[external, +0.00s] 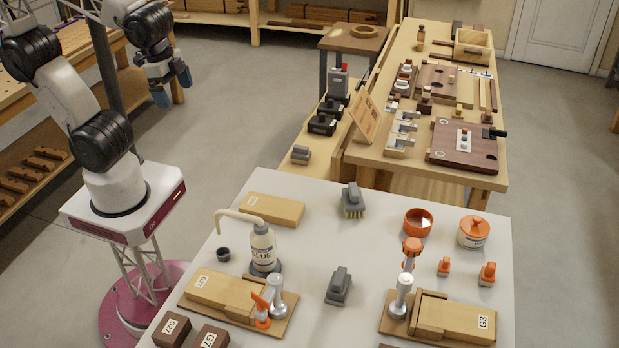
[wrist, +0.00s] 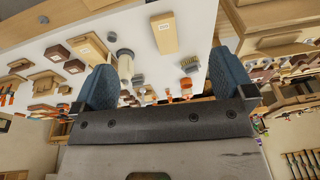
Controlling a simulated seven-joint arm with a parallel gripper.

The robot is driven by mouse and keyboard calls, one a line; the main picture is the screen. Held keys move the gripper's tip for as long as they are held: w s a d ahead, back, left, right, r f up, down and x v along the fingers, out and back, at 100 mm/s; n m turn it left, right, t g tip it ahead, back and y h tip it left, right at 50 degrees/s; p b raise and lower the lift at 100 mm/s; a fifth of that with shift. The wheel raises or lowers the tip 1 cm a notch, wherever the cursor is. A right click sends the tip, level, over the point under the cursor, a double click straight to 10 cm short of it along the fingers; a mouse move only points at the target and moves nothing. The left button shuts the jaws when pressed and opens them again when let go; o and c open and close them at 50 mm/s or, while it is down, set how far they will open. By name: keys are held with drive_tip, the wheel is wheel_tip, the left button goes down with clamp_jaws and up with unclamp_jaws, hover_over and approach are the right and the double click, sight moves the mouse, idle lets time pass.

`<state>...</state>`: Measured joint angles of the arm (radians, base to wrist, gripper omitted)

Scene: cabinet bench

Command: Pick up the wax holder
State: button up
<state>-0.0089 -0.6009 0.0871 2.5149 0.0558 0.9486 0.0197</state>
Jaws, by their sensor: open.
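My gripper (external: 173,88) is open and empty, raised at the upper left over the floor, well away from the white table. In the wrist view its two blue fingers stand wide apart (wrist: 160,84) with nothing held between them. On the white table's right side stand an orange open cup (external: 418,222) and an orange-lidded pot with a label (external: 474,232). The label is too small to read, so I cannot tell which of these is the wax holder.
The white table (external: 318,215) also bears a glue bottle (external: 263,247), a grey brush (external: 352,199), wooden blocks (external: 272,209), a grey tool (external: 338,286), and orange clamps (external: 411,251). A wooden bench (external: 380,152) with more parts stands behind. The table's middle has free room.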

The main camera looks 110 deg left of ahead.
drive_tip(key=w+a+f+m+g+y, duration=0.25)
drive_tip(key=w+a+f, duration=0.25)
drive_tip(key=a, duration=0.3)
drive_tip(key=w+a+f+m+g+y, duration=0.1)
drive_tip(key=w+a+f+g+y, duration=0.2)
drive_tip(key=a, duration=0.4)
drive_tip(key=m+t+y, duration=0.1)
drive_tip(key=m+y, duration=0.6)
drive_tip(key=m, duration=0.2)
hover_over(300, 152)
drive_tip(key=d, duration=0.8)
wheel_tip(300, 152, down, 24)
drive_tip(key=a+f+m, duration=0.1)
drive_tip(key=f, duration=0.3)
drive_tip(key=a+f+m+t, duration=0.1)
drive_tip(key=a+f+m, duration=0.1)
drive_tip(key=f, duration=0.2)
drive_tip(key=a+f+m+t, duration=0.1)
drive_tip(key=a+f+m, duration=0.1)
drive_tip(key=f, duration=0.2)
drive_tip(key=shift+a+f, duration=0.2)
drive_tip(key=shift+f, duration=0.2)
drive_tip(key=shift+x, duration=2.5)
drive_tip(key=shift+r, duration=0.1)
drive_tip(key=shift+c, duration=0.2)
drive_tip(key=c, duration=0.9)
